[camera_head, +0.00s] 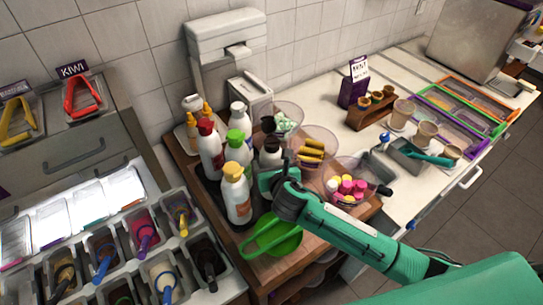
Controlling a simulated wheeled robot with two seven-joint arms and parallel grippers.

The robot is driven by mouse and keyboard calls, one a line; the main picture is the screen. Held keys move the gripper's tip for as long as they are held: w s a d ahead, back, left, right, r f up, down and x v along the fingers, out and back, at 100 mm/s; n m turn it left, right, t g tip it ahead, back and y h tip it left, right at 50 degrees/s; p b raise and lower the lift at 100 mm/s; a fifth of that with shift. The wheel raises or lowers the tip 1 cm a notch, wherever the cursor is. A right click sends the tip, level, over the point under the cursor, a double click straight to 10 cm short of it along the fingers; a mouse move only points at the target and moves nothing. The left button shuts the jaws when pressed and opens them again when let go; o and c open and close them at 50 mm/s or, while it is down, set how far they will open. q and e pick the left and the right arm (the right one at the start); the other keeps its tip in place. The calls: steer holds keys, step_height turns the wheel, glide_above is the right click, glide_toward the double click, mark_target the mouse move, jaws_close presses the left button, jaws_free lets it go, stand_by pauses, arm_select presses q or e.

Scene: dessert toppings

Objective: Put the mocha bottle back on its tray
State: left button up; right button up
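Several white bottles stand close together on a dark tray (206,184) on the wooden counter. Their caps are red (211,150), white (239,118), green (238,155) and yellow (236,197). A bottle with a dark cap (270,154) stands at the right of the group, just behind my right gripper (268,181). I cannot tell from the labels which one is the mocha bottle. My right gripper is right of the yellow-capped bottle; its fingertips are mostly hidden, so its grip is unclear. My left gripper is out of view.
Clear bowls with wafer rolls (311,150) and pink and yellow sweets (349,189) stand to the right. Topping tubs with scoops (145,235) fill the lower left. A dispenser (228,38) stands behind.

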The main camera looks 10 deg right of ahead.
step_height(320, 180, down, 2)
steer(key=shift+f, duration=0.1)
steer(key=o, duration=1)
steer(key=shift+f, duration=0.2)
steer(key=shift+c, duration=0.2)
steer(key=shift+s, duration=0.1)
steer(key=b+v, duration=0.2)
steer(key=v, duration=1)
steer(key=shift+r, duration=0.1)
